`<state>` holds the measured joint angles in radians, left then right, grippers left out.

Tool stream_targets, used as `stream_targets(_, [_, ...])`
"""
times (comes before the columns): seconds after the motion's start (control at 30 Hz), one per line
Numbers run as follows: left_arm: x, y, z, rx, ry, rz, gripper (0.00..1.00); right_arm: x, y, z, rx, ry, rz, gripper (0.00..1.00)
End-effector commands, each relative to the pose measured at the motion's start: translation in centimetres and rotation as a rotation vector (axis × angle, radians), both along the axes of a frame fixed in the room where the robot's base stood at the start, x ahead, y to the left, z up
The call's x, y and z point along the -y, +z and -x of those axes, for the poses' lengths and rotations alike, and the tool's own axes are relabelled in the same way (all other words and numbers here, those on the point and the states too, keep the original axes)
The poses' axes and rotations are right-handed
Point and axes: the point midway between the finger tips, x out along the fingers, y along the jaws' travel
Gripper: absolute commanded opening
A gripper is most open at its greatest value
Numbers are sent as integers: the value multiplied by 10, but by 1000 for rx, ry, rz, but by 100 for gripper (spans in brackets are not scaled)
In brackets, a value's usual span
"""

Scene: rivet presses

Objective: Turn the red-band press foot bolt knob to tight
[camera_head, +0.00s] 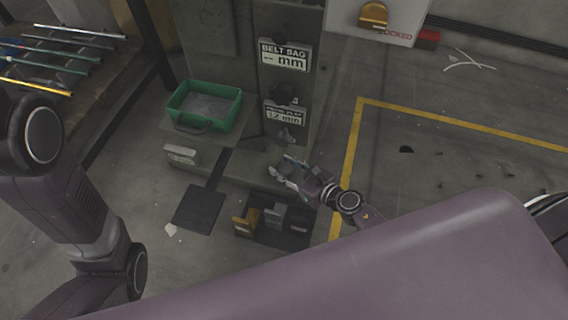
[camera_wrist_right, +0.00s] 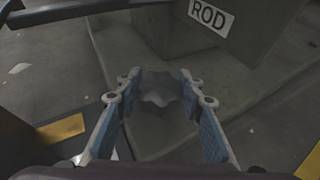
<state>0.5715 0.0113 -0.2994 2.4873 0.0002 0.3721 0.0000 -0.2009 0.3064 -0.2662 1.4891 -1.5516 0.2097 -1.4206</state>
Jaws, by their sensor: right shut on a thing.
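The foot bolt knob (camera_wrist_right: 160,88) is a dark grey, star-shaped knob low at the grey press foot (camera_wrist_right: 240,85). My right gripper (camera_wrist_right: 163,95) has its two fingers on either side of the knob and is shut on it. In the head view, my right gripper (camera_head: 283,168) reaches down to the front of the press foot (camera_head: 248,172) and mostly covers the knob. No red band can be made out on this press. The knob's turn position cannot be told. My left arm shows at the left, but its gripper is out of view.
A green bin (camera_head: 206,105) stands left of the press column. A yellow pedal (camera_head: 243,223) and a grey pedal (camera_head: 274,215) sit in front. Floor right of the yellow line is mostly clear.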

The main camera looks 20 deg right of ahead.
Motion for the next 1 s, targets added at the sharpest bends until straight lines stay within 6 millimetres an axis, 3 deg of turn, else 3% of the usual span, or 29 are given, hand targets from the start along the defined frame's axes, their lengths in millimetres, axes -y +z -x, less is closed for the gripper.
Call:
stream_targets(0.43, [0, -1, -2, -5, 0, -1, 0, 0, -2, 1, -2, -10, 0, 11])
stream_targets(0.47, [0, -1, -2, -5, 0, -1, 0, 0, -2, 1, -2, -10, 0, 37])
stream_targets(0.6, [0, -1, -2, -5, 0, -1, 0, 0, -1, 0, -2, -10, 1, 53])
stream_targets(1.0, [0, 0, 0, 1, 0, -1, 0, 4, 2, 6, 0, -9, 2, 54])
